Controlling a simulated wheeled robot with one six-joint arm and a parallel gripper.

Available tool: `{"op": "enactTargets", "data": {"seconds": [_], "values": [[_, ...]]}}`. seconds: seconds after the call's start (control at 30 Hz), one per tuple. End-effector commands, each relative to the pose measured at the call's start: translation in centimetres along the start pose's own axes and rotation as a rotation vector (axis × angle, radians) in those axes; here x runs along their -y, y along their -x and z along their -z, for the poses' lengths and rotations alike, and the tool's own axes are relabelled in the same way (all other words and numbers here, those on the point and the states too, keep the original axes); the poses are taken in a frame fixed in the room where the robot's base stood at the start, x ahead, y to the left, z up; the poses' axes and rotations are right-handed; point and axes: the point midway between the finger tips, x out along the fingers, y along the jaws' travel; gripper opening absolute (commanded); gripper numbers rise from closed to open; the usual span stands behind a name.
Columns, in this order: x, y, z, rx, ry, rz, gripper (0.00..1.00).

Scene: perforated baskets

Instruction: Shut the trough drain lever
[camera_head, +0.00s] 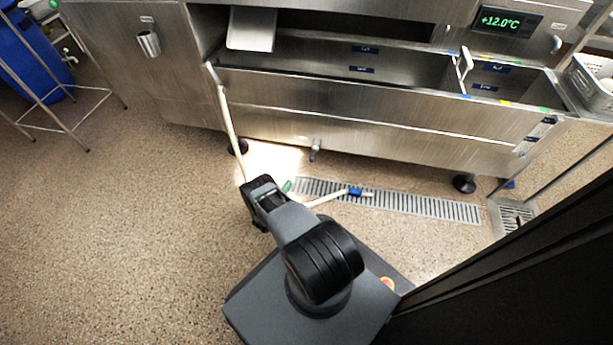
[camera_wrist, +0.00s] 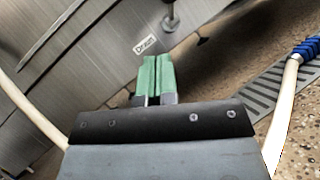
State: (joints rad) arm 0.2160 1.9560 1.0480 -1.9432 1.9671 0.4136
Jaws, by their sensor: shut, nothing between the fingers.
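The steel trough (camera_head: 360,125) runs across the back. A small grey drain fitting with its lever (camera_head: 315,150) hangs at the lower edge of the trough's front. In the wrist view a dark grey fitting (camera_wrist: 170,22) shows at the top, beside a white label (camera_wrist: 145,46) that seems to read "Drain". I cannot tell the lever's exact angle. My gripper (camera_wrist: 158,75) has green fingertips pressed together and holds nothing. In the head view its green tip (camera_head: 287,186) is low over the floor, apart from the fitting, in front and to its left.
A cream hose (camera_head: 229,120) hangs from the trough's left end; a cream length with a blue part (camera_head: 355,191) lies at the floor grate (camera_head: 420,205). Black feet (camera_head: 464,184) stand under the trough. A dark panel (camera_head: 510,270) fills the right.

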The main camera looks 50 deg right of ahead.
Motion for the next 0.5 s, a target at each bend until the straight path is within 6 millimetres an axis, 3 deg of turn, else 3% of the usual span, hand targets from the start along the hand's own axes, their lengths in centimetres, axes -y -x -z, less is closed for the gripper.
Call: {"op": "enactTargets", "data": {"seconds": [0.03,0.1,0.23,0.5], "values": [[1.4,1.1,1.0,-0.004,0.001,-0.025,0.00],[2.3,1.9,1.5,-0.005,-0.003,-0.054,0.00],[3.1,2.0,1.8,-0.006,-0.007,-0.081,0.00],[3.0,-2.0,2.0,0.002,-0.008,-0.089,0.00]]}}
